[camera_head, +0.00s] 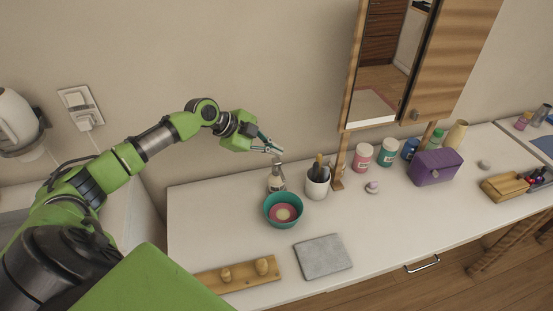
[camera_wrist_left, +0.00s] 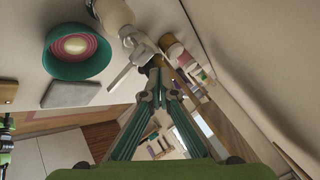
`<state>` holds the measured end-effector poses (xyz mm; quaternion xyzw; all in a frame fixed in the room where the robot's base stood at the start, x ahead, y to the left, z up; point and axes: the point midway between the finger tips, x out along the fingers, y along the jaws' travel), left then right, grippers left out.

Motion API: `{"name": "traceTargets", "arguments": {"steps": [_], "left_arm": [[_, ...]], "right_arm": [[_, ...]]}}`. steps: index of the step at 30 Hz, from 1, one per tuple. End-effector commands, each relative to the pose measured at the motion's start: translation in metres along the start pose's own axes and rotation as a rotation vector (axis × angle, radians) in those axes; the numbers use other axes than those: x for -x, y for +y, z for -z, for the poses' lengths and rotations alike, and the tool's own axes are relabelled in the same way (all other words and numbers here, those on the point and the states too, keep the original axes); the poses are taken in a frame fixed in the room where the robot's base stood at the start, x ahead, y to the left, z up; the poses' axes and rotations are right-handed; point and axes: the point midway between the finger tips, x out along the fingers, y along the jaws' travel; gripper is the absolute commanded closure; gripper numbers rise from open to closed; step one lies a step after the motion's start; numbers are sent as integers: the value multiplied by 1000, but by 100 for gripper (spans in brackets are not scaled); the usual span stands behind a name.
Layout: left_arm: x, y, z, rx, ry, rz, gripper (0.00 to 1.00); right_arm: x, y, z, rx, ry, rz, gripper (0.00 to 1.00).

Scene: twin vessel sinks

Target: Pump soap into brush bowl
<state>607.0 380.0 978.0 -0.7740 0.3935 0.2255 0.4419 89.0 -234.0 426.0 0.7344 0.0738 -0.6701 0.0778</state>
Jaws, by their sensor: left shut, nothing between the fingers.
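The soap dispenser (camera_head: 277,181) stands upright on the white counter, its metal pump top just below my left gripper (camera_head: 274,149). My left gripper is shut and empty, its fingertips close over the pump; I cannot tell if they touch it. In the left wrist view the fingertips (camera_wrist_left: 158,92) meet near the metal pump (camera_wrist_left: 131,42). The teal bowl (camera_head: 270,221) sits in front of the dispenser, with a pink inside and a pale round patch at its centre. The bowl also shows in the left wrist view (camera_wrist_left: 58,69).
A white cup (camera_head: 317,187) holding a dark brush stands right of the dispenser. A grey slab (camera_head: 323,257) and a wooden peg board (camera_head: 238,275) lie at the front edge. Several jars and a purple box (camera_head: 435,168) stand farther right, below the mirror cabinet.

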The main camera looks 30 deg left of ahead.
Motion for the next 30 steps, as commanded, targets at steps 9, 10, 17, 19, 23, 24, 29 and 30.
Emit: {"name": "traceTargets", "arguments": {"steps": [9, 10, 17, 19, 23, 24, 29, 30], "left_arm": [[26, -19, 18, -1, 0, 0, 100], [27, -20, 20, -1, 0, 1, 100], [30, -22, 22, -1, 0, 0, 100], [30, -22, 22, -1, 0, 0, 100], [30, -22, 22, 0, 0, 0, 100], [30, -22, 22, 0, 0, 0, 100], [30, -22, 22, 0, 0, 0, 100], [30, -22, 22, 0, 0, 0, 100]], "right_arm": [[25, 1, 2, 0, 0, 0, 60], [27, 1, 2, 0, 0, 0, 60], [28, 1, 2, 0, 0, -1, 60], [28, 1, 2, 0, 0, -1, 60], [28, 1, 2, 0, 0, -1, 60], [28, 1, 2, 0, 0, -1, 60], [28, 2, 2, 0, 0, -1, 60], [28, 2, 2, 0, 0, -1, 60]]}}
